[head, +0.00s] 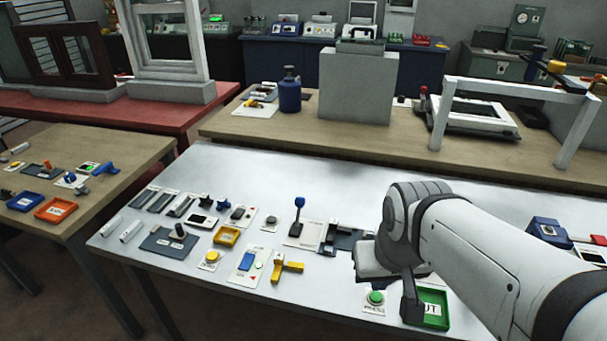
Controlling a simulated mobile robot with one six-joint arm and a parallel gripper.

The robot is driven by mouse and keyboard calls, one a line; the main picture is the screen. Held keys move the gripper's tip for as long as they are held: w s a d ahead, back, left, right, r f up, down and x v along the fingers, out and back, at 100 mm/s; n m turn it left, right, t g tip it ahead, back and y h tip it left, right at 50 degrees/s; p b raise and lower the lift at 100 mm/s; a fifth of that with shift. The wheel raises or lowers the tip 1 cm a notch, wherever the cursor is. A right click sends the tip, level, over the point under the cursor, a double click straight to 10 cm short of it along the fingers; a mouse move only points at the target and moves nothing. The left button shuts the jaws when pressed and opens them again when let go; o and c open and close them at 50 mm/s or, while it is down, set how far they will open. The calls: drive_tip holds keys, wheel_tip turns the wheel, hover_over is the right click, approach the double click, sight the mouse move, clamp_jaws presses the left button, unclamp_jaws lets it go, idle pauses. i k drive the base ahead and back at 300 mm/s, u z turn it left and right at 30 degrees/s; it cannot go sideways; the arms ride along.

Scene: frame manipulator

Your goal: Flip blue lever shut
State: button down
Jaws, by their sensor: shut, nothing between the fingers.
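A lever with a blue knob (300,203) stands upright on a dark stem. Its pale base plate (312,236) lies near the middle of the white table (350,177). My gripper (411,308) is shut and empty, pointing down at the right of the lever and nearer to the camera. It is beside the green button and in front of the green tray in the picture, well apart from the lever. My arm reaches in from the lower right. Nothing hides the lever's knob or stem.
A grey latch-like fixture (338,238) sits directly right of the lever plate. A yellow T-handle (288,268), a blue rocker switch (247,262), a green button (376,297) and a green tray (434,311) lie toward the front. The table behind the lever is clear.

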sight(300, 202)
drive_tip(key=z, duration=2.4)
drive_tip(key=k, duration=1.2)
drive_tip(key=u, duration=2.25)
drive_tip(key=i, duration=1)
drive_tip(key=u, duration=0.05)
